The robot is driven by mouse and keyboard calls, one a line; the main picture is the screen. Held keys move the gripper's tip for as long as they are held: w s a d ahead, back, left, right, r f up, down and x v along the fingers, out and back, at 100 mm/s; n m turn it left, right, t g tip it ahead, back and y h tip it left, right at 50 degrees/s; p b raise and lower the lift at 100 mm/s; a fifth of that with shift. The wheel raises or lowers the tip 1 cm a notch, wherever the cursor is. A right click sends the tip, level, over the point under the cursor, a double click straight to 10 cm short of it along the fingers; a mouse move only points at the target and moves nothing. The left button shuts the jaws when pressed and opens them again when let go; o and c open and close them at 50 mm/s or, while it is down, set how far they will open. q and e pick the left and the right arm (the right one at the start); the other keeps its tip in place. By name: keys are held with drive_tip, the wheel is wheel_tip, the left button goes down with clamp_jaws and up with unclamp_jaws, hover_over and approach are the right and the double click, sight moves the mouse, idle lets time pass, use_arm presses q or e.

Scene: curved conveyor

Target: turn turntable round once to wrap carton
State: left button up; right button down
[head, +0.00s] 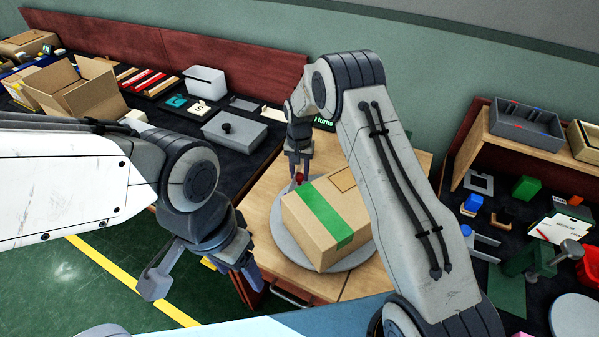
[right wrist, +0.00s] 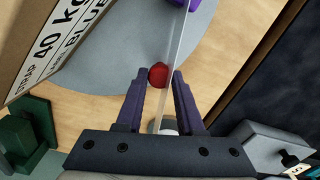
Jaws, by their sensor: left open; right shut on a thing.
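The brown carton (head: 325,220) with a green band stands on the round grey turntable (head: 290,243). In the right wrist view, the carton's printed side (right wrist: 42,40) is at the upper left, over the grey disc (right wrist: 130,62). My right gripper (head: 300,172) is at the disc's far left edge, shut on a red knob (head: 299,178). The knob also shows between the fingertips in the right wrist view (right wrist: 158,75). A clear sheet (right wrist: 178,62) crosses beside the knob. My left gripper (head: 205,280) is open and empty, left of the turntable.
A small display (head: 323,123) with green "turns" text stands behind my right gripper; its number is hidden. An open cardboard box (head: 75,92) and a grey lidded box (head: 234,131) are on the left bench. The right bench holds a grey tray (head: 525,125) and several small items.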

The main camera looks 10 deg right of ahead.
drive_tip(key=shift+w+r, duration=0.1)
drive_tip(key=shift+w, duration=0.05)
drive_tip(key=c, duration=0.5)
unclamp_jaws()
drive_tip(key=shift+c, duration=0.2)
wheel_tip(320, 180, up, 10)
drive_tip(key=b, duration=0.1)
drive_tip(key=shift+r, duration=0.2)
